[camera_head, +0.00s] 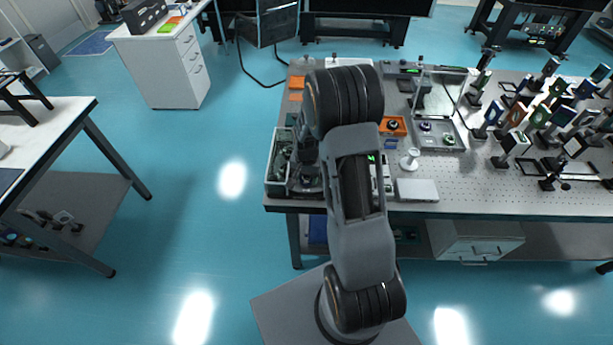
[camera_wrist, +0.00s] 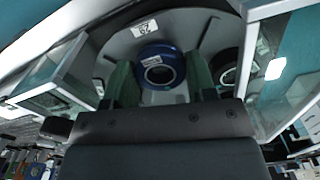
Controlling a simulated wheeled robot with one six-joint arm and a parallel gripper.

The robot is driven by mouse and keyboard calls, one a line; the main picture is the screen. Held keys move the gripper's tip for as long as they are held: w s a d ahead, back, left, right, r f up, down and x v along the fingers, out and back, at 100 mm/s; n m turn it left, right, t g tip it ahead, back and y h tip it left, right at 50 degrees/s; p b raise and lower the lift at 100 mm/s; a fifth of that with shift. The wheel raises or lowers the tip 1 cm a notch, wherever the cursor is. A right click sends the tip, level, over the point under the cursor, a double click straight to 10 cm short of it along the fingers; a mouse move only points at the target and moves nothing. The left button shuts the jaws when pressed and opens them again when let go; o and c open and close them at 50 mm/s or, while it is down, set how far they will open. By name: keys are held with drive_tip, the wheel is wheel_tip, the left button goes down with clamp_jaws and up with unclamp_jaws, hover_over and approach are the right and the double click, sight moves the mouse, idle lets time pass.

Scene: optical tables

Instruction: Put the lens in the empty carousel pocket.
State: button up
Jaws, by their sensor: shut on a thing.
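In the wrist view, the lens (camera_wrist: 158,67) is a round piece with a blue rim, a pale label and a clear centre. It sits between the two green fingers of my gripper (camera_wrist: 161,75), which is shut on it. Behind it is a pale grey rounded surface (camera_wrist: 114,45), apparently the carousel, with a white numbered tag (camera_wrist: 145,27). A dark ring (camera_wrist: 225,65) lies just right of the right finger. I cannot tell whether the lens touches the grey surface. No empty pocket shows clearly. In the head view, my arm hides the fingers and lens.
Clear-sided panels stand left (camera_wrist: 62,85) and right (camera_wrist: 280,70) in the wrist view. In the head view, a grey bin (camera_head: 277,190) stands at the table's left end. An orange tray (camera_head: 393,126), a silver box (camera_head: 417,190) and many mounted optics (camera_head: 515,143) lie to the right.

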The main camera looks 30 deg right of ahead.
drive_tip(key=shift+f, duration=0.25)
drive_tip(key=shift+f, duration=0.1)
drive_tip(key=shift+f+b, duration=0.15)
drive_tip(key=shift+b, duration=0.15)
drive_tip(key=o, duration=0.9)
